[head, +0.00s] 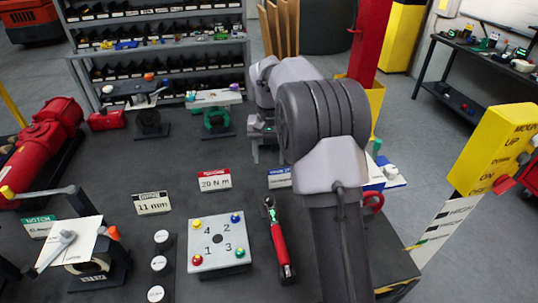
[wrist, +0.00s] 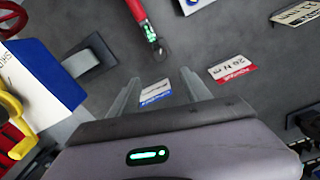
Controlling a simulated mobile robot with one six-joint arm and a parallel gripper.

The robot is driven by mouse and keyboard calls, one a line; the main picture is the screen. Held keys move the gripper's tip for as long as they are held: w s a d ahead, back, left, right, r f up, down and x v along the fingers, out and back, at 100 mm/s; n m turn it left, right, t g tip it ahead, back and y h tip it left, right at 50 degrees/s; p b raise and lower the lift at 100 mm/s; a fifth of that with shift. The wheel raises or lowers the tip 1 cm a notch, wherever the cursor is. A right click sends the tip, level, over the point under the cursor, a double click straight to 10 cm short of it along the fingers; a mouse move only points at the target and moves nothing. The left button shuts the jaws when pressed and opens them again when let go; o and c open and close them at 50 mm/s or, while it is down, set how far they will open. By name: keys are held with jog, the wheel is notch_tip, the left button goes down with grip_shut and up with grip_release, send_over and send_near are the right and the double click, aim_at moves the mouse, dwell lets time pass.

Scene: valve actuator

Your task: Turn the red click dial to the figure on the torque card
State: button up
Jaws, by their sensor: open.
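The torque card (head: 215,180) has a red header and reads what looks like 20 N m. It also shows upside down in the wrist view (wrist: 232,68). A wrench with a red grip (head: 279,246) lies on the dark bench, its metal head towards the card; in the wrist view its red grip (wrist: 137,10) is cut off at the top. I cannot make out a separate click dial or its setting. My gripper (wrist: 160,76) is open and empty, its fingers above the bench near a blue-headed card (wrist: 155,92).
A pale plate with numbered coloured knobs (head: 219,240) lies left of the wrench. An 11 mm card (head: 152,203) and several round-topped posts (head: 159,263) stand further left. A red ring-shaped handle (head: 374,203) is right of my arm.

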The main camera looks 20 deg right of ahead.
aim_at(269, 197)
notch_tip(269, 197, down, 18)
jog(key=n+b, duration=0.2)
jog(key=n, duration=0.2)
jog(key=shift+r+b, duration=0.2)
jog(key=shift+b, duration=0.15)
